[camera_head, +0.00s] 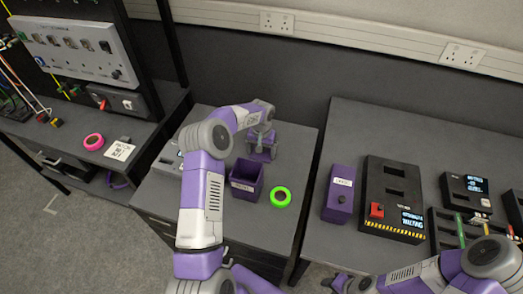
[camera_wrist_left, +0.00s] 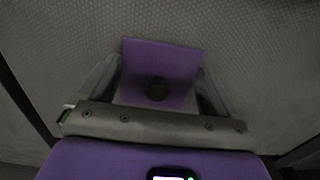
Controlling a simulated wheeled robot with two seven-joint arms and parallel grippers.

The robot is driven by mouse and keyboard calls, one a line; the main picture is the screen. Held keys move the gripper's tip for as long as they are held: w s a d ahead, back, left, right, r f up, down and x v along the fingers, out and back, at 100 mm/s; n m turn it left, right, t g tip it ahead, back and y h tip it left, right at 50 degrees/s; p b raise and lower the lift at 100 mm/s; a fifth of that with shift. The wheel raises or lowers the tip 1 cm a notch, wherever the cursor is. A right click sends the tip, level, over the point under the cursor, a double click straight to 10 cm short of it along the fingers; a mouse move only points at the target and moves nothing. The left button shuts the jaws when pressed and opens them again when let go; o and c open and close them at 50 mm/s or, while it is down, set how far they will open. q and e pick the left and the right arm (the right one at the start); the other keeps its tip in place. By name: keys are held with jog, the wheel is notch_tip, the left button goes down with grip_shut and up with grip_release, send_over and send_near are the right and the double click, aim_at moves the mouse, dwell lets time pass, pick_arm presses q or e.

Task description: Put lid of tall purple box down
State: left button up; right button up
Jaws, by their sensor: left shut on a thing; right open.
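The lid is a purple square plate with a dark round knob, and it shows in the left wrist view (camera_wrist_left: 165,58). My left gripper (camera_head: 262,152) is shut on the lid, with one finger on each side, over a grey surface. I cannot tell whether the lid touches that surface. In the head view my left gripper is just behind the open, labelled purple box (camera_head: 246,178), and the lid is mostly hidden there. The box stands upright on the middle table with its top uncovered. My right gripper (camera_head: 338,283) is open at the bottom edge, partly out of view.
A green tape ring (camera_head: 281,197) lies right of the open box. A narrow purple box (camera_head: 340,193) and a black device (camera_head: 393,200) stand on the right table (camera_head: 350,118). A gap separates the tables. A pink ring (camera_head: 94,142) lies on the left bench.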

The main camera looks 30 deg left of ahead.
aim_at(262, 154)
pick_arm(q)
jog(key=o, duration=0.7)
jog(key=shift+f, duration=0.15)
jog(key=shift+r, duration=0.2)
notch_tip(262, 154, up, 12)
jog(key=p, duration=0.2)
